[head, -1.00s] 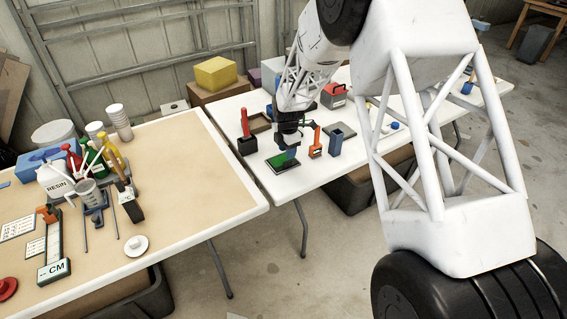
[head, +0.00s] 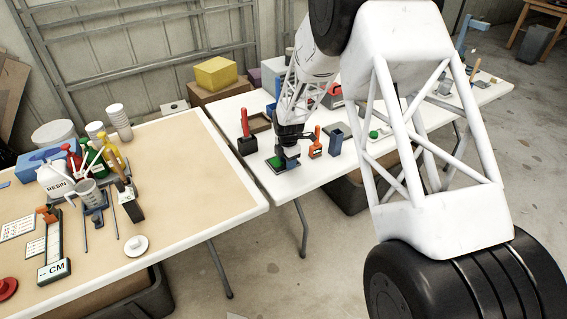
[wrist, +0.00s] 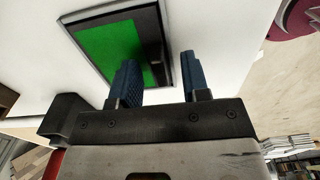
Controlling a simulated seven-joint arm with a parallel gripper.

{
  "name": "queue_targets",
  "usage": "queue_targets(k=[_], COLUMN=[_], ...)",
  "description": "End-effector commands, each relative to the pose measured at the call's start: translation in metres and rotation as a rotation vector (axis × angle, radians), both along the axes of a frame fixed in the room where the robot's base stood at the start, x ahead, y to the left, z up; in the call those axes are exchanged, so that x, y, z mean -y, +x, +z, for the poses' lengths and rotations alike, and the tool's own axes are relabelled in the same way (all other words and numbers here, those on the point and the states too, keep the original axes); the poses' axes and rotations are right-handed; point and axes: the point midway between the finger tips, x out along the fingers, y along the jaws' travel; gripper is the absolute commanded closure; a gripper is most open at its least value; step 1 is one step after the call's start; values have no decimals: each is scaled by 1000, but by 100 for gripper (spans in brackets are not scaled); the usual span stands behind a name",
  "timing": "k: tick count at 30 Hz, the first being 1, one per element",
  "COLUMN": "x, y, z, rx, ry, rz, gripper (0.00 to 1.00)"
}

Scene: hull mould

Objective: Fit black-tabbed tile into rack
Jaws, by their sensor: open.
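A green tile with a dark edge (head: 274,164) lies on the far white table. My gripper (head: 289,163) is low over the tile's right part. In the wrist view my gripper (wrist: 160,62) shows two blue fingers apart, with the tab between and just beyond them. Whether the fingertips reach down beside the tab I cannot tell. I cannot pick out the rack with certainty.
A black holder with a red handle (head: 247,145) stands left of my gripper. An orange-red tool (head: 315,148) and a blue open-topped box (head: 336,141) stand close on its right. The nearer table (head: 190,190) holds bottles and tools at its left. The white table's front edge is close.

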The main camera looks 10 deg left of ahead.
Motion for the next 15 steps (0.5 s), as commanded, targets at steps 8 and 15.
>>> queue_targets(k=[8, 15], x=[0, 0], y=[0, 0], z=[0, 0], rx=[0, 0], ry=[0, 0], rz=[0, 0], gripper=[62, 99])
